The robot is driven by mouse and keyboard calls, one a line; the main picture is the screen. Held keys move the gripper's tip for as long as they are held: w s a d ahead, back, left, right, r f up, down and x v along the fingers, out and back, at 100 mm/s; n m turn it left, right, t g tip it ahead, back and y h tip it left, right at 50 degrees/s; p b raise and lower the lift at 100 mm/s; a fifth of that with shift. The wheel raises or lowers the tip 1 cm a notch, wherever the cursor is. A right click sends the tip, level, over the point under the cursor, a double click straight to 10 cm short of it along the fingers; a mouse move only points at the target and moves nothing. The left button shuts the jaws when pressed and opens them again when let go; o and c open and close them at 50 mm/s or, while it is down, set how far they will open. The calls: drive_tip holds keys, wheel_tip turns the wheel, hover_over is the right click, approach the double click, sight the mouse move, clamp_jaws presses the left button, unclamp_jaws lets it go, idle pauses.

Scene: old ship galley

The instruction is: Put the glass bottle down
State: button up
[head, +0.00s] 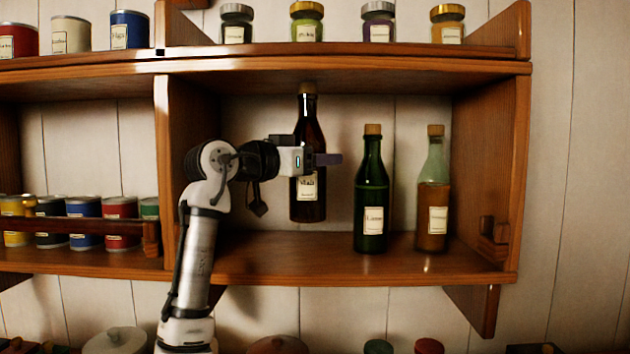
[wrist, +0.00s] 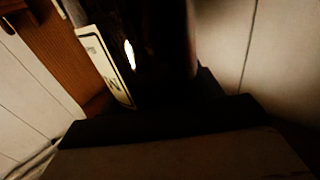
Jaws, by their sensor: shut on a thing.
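The dark brown glass bottle (head: 308,205) is upright in the right bay of the wooden shelf (head: 370,270), with a cork-coloured cap and a white label. My gripper (head: 322,159) reaches in from the left and is shut on it at mid-height. The bottle's base shows a little above the shelf board, with a gap under it. In the wrist view the dark bottle (wrist: 160,50) fills the upper middle, its label to the left. The fingers' grip there is too dark to make out.
A green bottle (head: 371,205) and a clear bottle with amber contents (head: 433,205) stand to the right. Several cans (head: 87,222) stand in the left bay behind a rail. Jars (head: 307,22) line the upper shelf. Shelf room is free below and left of the held bottle.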

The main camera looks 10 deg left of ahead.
drive_tip(key=w+f+p, duration=0.3)
drive_tip(key=f, duration=0.3)
drive_tip(key=shift+w+a+f+p, duration=0.15)
drive_tip(key=shift+a+f+p, duration=0.15)
drive_tip(key=shift+f+p, duration=0.1)
drive_tip(key=shift+f, duration=0.1)
drive_tip(key=o, duration=1.5)
drive_tip(key=shift+o, duration=0.2)
drive_tip(key=b+v, duration=0.5)
drive_tip(key=v, duration=0.7)
